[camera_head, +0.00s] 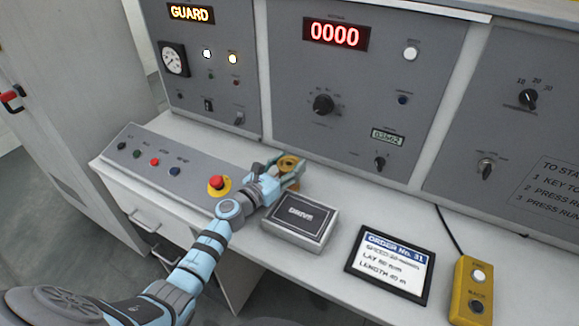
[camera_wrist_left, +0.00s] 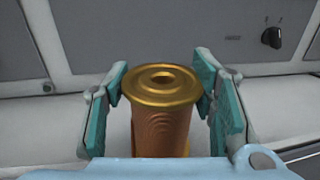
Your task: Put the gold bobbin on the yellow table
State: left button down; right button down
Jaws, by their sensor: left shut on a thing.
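The gold bobbin (camera_head: 288,163) is at the back of the grey control desk, close to the upright panel. It also shows in the left wrist view (camera_wrist_left: 160,110), upright, with a round flange and a centre hole on top and a copper-coloured wound body. My left gripper (camera_head: 287,174) is shut on it, with teal fingers on both sides of the bobbin in the left wrist view (camera_wrist_left: 161,105). Its lower end is hidden by my gripper, so I cannot tell if it touches the desk. No yellow table is in view. My right gripper is not in view.
A DRIVE box (camera_head: 300,222) stands just in front of the gripper. A red emergency button (camera_head: 218,184) is to the left on a sloped button panel (camera_head: 160,160). An order card (camera_head: 391,264) and a yellow pendant (camera_head: 471,290) lie to the right. Floor shows at left.

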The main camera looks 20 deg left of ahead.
pick_arm(q)
jog(key=c, duration=1)
grip_release()
jog(key=shift+f, duration=0.1)
jog(key=shift+c, duration=0.2)
jog(key=o, duration=0.3)
jog(key=shift+s, duration=0.1)
jog(key=shift+o, duration=0.2)
